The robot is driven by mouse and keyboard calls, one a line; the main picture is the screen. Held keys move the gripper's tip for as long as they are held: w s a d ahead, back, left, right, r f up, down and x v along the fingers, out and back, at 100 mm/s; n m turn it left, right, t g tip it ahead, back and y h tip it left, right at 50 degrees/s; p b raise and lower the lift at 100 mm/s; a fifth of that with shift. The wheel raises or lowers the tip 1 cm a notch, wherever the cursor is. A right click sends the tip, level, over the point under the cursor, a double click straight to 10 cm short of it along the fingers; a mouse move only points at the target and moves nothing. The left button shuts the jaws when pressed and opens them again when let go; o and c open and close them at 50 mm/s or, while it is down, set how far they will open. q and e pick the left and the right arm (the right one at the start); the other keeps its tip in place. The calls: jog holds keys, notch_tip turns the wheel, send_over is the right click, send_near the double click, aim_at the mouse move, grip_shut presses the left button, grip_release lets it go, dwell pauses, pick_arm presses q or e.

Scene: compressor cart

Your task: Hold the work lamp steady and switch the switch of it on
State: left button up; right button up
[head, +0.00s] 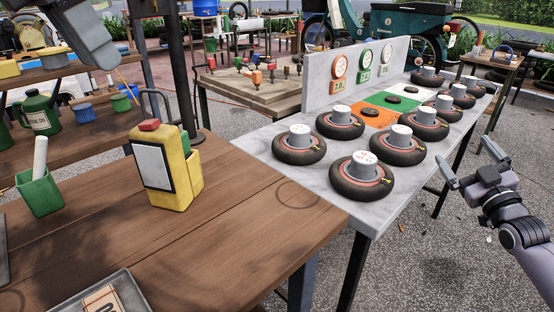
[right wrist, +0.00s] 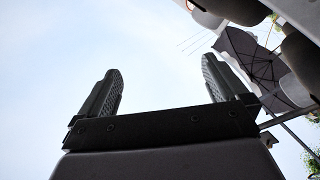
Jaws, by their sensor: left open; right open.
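The work lamp (head: 188,176) is a yellow box with a white front panel, upright on the wooden table in the head view. A red switch (head: 149,125) sits on its top, and a dark hooked handle rises behind it. Part of my left arm shows at the upper left, above and left of the lamp; I cannot make out its gripper. My right gripper (head: 466,160) is open and empty at the far right, beyond the grey table and well apart from the lamp. Its two spread fingers (right wrist: 160,95) show against sky in the right wrist view.
A green holder (head: 40,193) stands left of the lamp and a metal tray (head: 125,280) lies at the near edge of the wooden table. The wood right of the lamp is clear.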

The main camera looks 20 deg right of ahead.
jog(key=w+a+r+n+t+y, duration=0.25)
jog(key=a+n+y, duration=0.2)
jog(key=a, duration=0.25)
jog(key=w+a+r+n+t+y, duration=0.1)
jog(key=w+a+r+n+y, duration=0.25)
jog(key=a+n, duration=0.2)
notch_tip(320, 180, up, 7)
jog(key=n+g+y, duration=1.1)
jog(key=n+g, duration=0.3)
jog(key=n, duration=2.1)
send_over(189, 170)
jog(key=s+d, duration=0.1)
jog(key=s, duration=0.2)
jog(key=shift+w+d+r, duration=0.15)
jog(key=shift+w, duration=0.05)
jog(key=f, duration=0.2)
jog(key=f+g+h, duration=0.1)
jog(key=f, duration=0.2)
jog(key=w+d+f+m+h, duration=0.1)
jog(key=f, duration=0.1)
jog(key=shift+f+g, duration=0.25)
jog(key=shift+g, duration=0.1)
jog(key=shift+x, duration=3.35)
